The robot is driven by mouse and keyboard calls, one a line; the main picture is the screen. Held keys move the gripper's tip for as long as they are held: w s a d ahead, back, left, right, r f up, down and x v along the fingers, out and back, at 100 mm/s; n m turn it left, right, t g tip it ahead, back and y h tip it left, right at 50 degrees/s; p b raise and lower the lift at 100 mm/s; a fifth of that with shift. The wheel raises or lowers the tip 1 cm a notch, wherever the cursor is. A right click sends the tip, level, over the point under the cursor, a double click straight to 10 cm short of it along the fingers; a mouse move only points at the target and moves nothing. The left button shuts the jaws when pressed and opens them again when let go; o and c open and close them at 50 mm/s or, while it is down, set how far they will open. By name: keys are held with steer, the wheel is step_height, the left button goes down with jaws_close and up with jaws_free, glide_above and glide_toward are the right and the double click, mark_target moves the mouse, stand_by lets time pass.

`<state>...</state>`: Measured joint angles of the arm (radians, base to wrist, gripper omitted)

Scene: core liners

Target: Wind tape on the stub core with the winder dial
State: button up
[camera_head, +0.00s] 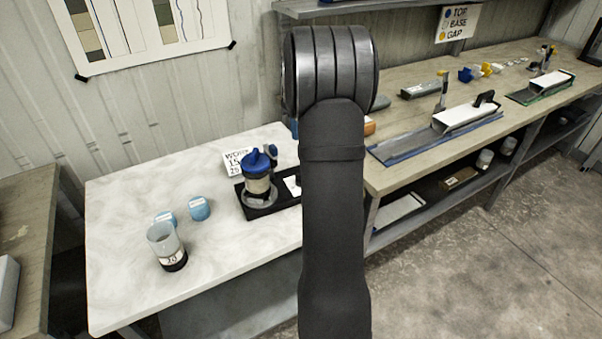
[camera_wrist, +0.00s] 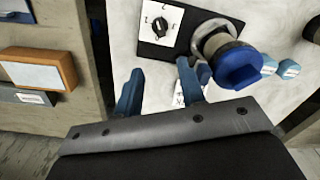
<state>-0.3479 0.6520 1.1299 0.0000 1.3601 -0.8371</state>
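The winder has a black base (camera_head: 262,212) on the white table. A short tan core with a blue top (camera_head: 258,160) stands upright on its round grey seat. The core and its blue top (camera_wrist: 240,70) also show in the wrist view. The winder dial (camera_wrist: 160,26) is a black knob on a white marked plate; my arm partly covers the plate in the head view. My gripper (camera_wrist: 160,75) is open and empty in the wrist view, its two blue fingers apart, near the base and the dial. In the head view the gripper is largely hidden behind my arm.
Two light blue caps (camera_head: 199,208) and a clear cup with a dark bottom (camera_head: 167,246) stand left of the winder. A printed card (camera_head: 237,161) stands behind it. The wooden bench (camera_head: 400,150) on the right holds trays and tools. The table's front left is clear.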

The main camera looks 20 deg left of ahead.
steer(key=shift+n, duration=0.4)
step_height(320, 180, down, 17)
steer(key=shift+f, duration=0.2)
steer(key=shift+c, duration=0.3)
jaws_close()
